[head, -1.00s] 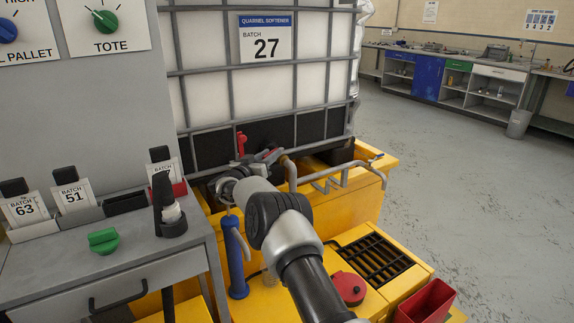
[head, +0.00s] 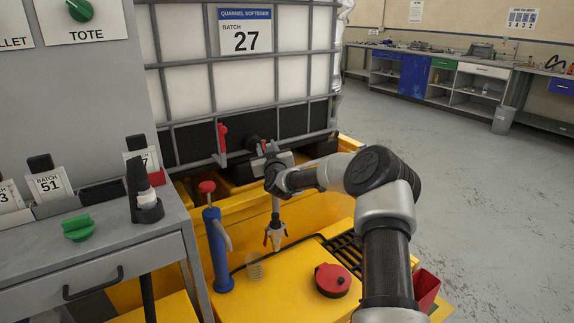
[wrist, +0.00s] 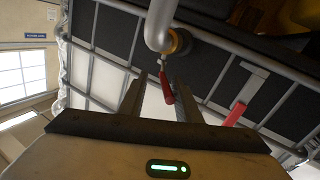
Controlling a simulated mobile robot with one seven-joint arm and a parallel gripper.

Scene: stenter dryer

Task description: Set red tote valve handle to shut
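My gripper (head: 268,153) is at the lower front of the white caged tote (head: 246,75). In the wrist view my gripper (wrist: 163,80) has its two fingers spread. A red handle (wrist: 167,90) on a metal stem shows between them, by a bent grey pipe (wrist: 158,28) with a brass-coloured ring. I cannot tell whether the fingers touch it. A small red part (head: 264,145) shows by my gripper in the head view. Another red bar (head: 222,137) stands upright at the cage, left of my gripper; a red bar (wrist: 234,114) also shows right of the fingers in the wrist view. The valve body is mostly hidden.
A blue pump-like cylinder with a red knob (head: 218,250) stands left of my arm. A nozzle (head: 275,235) hangs below my gripper. A red cap (head: 332,280) sits on the yellow base (head: 290,300). A grey desk (head: 110,255) is at left. Open floor lies right.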

